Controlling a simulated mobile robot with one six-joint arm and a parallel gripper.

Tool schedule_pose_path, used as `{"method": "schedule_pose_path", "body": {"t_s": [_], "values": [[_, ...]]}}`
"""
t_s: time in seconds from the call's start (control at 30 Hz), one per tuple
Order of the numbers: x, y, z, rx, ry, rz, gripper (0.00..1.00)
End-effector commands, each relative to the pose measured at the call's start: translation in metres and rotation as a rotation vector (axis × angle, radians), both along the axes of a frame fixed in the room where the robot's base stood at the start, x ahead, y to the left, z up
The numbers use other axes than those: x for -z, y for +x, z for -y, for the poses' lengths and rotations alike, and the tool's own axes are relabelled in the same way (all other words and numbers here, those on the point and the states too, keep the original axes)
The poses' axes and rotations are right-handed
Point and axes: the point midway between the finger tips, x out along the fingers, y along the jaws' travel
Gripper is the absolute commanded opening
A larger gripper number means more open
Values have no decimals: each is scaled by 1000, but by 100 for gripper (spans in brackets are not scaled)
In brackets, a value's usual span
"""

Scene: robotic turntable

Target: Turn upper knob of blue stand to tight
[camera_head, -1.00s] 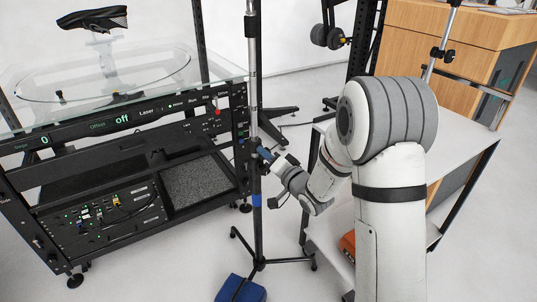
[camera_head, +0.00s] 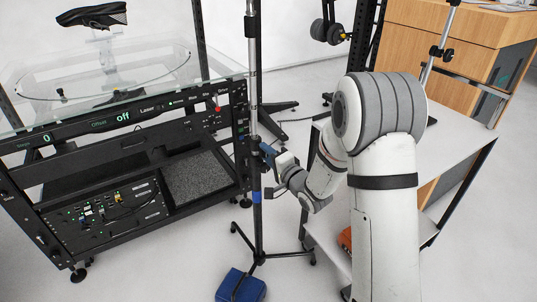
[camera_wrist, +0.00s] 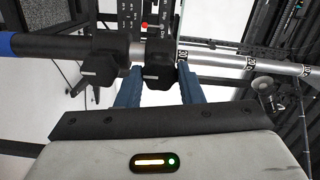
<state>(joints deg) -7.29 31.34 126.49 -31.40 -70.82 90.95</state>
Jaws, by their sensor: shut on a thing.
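The blue stand is a tripod with a silver and black pole (camera_head: 252,60) and a blue band (camera_head: 257,197), its base beside a blue weight bag (camera_head: 240,285). In the wrist view the pole (camera_wrist: 222,58) runs across the picture, with the blue band at left. The upper knob (camera_wrist: 158,72), black with a white mark line, sits between the blue fingers of my gripper (camera_wrist: 160,92). My gripper is shut on it. The lower knob (camera_wrist: 98,72) is to the left, outside the fingers. In the head view my gripper (camera_head: 267,152) is at the pole; the knobs are too small to tell.
A black turntable rack (camera_head: 120,150) with a glass top stands close to the left of the pole. A white table (camera_head: 455,150) is behind my arm at right. The tripod legs (camera_head: 285,255) spread over the floor below my gripper.

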Motion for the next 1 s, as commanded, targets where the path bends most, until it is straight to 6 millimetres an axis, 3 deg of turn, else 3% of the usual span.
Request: {"method": "schedule_pose_path", "body": {"t_s": [0.27, 0.3, 0.53, 0.83, 1.0], "values": [[-1, 1, 2, 7, 2, 1, 11], [-1, 1, 2, 6, 2, 1, 37], [0, 1, 1, 3, 0, 0, 56], [0, -3, 3, 1, 0, -1, 56], [-1, -23, 18, 3, -1, -3, 56]]}}
